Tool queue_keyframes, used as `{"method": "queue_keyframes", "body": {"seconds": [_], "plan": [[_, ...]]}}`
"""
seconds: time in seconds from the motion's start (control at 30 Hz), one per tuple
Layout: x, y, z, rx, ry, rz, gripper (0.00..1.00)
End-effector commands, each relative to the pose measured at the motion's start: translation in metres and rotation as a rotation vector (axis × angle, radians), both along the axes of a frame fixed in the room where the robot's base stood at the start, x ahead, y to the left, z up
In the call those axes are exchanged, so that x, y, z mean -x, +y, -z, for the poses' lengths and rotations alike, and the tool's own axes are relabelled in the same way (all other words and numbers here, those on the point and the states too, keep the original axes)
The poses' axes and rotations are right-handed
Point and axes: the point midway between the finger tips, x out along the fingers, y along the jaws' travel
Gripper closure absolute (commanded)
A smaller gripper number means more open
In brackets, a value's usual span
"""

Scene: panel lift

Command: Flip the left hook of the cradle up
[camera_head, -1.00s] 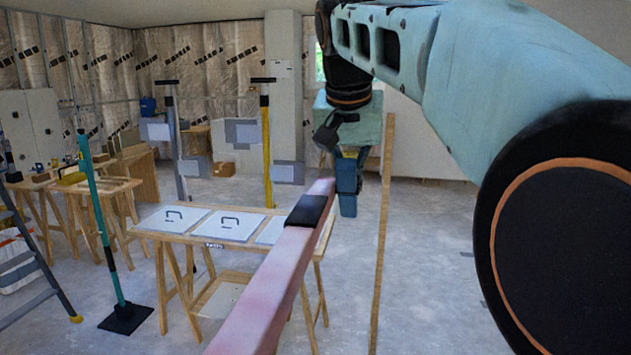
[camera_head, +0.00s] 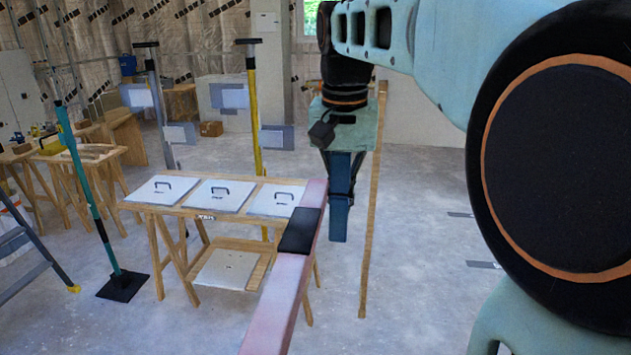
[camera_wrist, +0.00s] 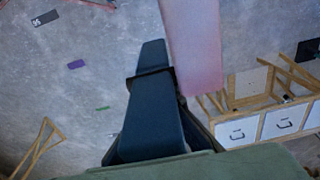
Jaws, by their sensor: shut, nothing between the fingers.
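A long pink bar (camera_head: 275,306) runs from the bottom of the head view up to the left of my gripper. A black band (camera_head: 299,231) wraps it near its far end. I cannot tell whether this bar is part of the cradle, and no hook shows clearly. My gripper (camera_head: 339,232) points down just right of the bar's far end, its blue-grey fingers shut and empty. In the wrist view, my gripper (camera_wrist: 153,48) is closed together beside the pink bar (camera_wrist: 195,45), which passes to its right. I cannot tell whether they touch.
A wooden trestle table (camera_head: 258,180) with white handled panels stands behind on the left. Behind it are a yellow post (camera_head: 254,110) and a grey post (camera_head: 157,100). A teal post (camera_head: 85,190) stands left.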

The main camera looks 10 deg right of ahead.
Motion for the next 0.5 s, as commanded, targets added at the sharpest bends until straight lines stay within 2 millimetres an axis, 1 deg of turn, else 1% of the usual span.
{"method": "queue_keyframes", "body": {"seconds": [0.03, 0.2, 0.5], "plan": [[-0.0003, -0.0005, -0.0023, -0.007, 0.026, 0.002, 1.00], [0.0021, 0.0005, 0.0002, -0.025, 0.078, 0.002, 1.00], [0.0030, 0.0007, 0.0032, -0.033, 0.106, 0.001, 1.00]]}}
